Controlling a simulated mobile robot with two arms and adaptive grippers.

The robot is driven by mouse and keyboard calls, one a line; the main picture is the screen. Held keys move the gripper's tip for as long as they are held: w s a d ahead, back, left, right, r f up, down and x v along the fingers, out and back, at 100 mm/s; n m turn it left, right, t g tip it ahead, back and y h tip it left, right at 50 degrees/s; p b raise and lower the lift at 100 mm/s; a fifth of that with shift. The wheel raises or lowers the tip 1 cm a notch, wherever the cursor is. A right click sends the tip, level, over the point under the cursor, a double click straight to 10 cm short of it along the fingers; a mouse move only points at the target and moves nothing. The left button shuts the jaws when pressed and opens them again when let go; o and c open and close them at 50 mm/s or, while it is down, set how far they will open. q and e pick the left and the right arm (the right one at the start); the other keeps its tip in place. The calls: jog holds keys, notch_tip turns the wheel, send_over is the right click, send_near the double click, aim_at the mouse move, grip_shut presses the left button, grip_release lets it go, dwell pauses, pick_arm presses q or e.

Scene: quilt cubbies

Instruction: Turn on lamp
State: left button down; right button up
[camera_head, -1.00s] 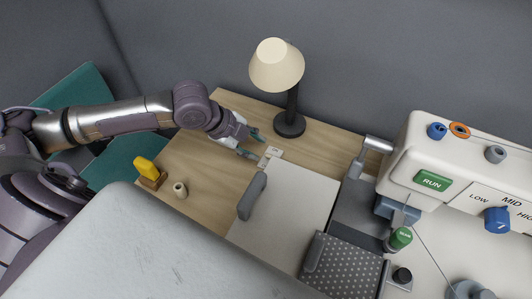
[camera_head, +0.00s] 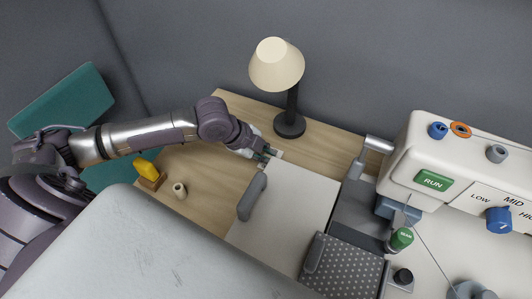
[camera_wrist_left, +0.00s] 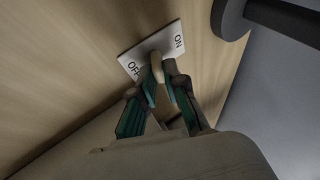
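The table lamp (camera_head: 277,66) stands upright at the back of the wooden table, with a cream shade and dark round base; no clear glow shows. Its base also shows at the top right of the left wrist view (camera_wrist_left: 231,16). A white switch plate (camera_wrist_left: 133,67) marked OFF and ON lies on the table, mostly hidden by my gripper in the head view. Its pale lever (camera_wrist_left: 156,62) stands between the fingertips of my left gripper (camera_wrist_left: 161,82). The teal-padded fingers are drawn close together around the lever. My right gripper is not in view.
A white sewing machine (camera_head: 455,165) fills the right. A grey handle (camera_head: 252,197) stands on the pale panel (camera_head: 300,190) just in front of my gripper. A yellow object (camera_head: 147,169) and a small beige spool (camera_head: 180,190) are at the left.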

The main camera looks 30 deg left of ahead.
pick_arm(q)
jog(key=shift+r+p, duration=0.2)
jog(key=shift+p, duration=0.25)
jog(key=g+p, duration=0.1)
jog(key=p, duration=0.2)
jog(key=w+g+p, duration=0.1)
jog(key=g+p, duration=0.1)
jog(key=shift+w+r+n+p, duration=0.25)
jog(key=shift+r+n+p, duration=0.15)
jog(key=shift+w+f+g+p, duration=0.15)
jog(key=shift+w+g+p, duration=0.3)
jog(key=shift+g, duration=0.35)
jog(key=shift+w+f+n+g, duration=0.2)
jog(key=shift+n+g, duration=0.1)
jog(key=shift+g, duration=0.5)
jog(key=shift+w+f+g+b, duration=0.25)
jog(key=shift+w+g+b, duration=0.2)
jog(key=shift+g+b, duration=0.6)
jog(key=shift+w+a+n+g+h, duration=0.1)
jog(key=shift+n+g+h, duration=0.2)
jog(key=shift+g, duration=0.25)
